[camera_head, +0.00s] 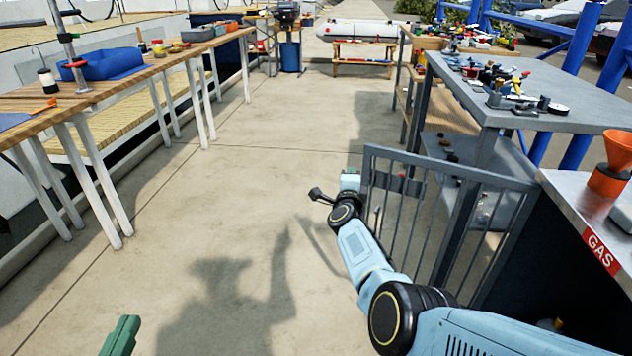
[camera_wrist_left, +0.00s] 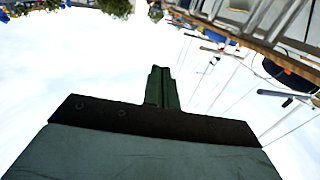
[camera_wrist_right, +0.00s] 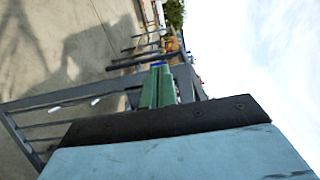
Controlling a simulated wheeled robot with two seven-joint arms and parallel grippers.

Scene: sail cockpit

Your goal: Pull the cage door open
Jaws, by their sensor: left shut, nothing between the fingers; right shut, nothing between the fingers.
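The cage door (camera_head: 455,170) is a grey barred gate at the right of the head view. It stands swung out from the dark cabinet under the GAS counter, its free end reaching into the walkway. My right gripper (camera_head: 350,182) is shut and empty beside that free end; I cannot tell whether it touches. My right arm hides the door's lower part. In the right wrist view the shut green fingers (camera_wrist_right: 157,88) are in front of the door's grey frame (camera_wrist_right: 60,98). My left gripper (camera_head: 121,335) is at the lower left, shut, away from the door; its fingers show in the left wrist view (camera_wrist_left: 162,88).
A grey metal table (camera_head: 540,85) with tools stands behind the door. The GAS counter (camera_head: 575,205) carries an orange funnel (camera_head: 618,150). Wooden benches (camera_head: 85,98) line the left side. The concrete walkway (camera_head: 220,190) between is clear.

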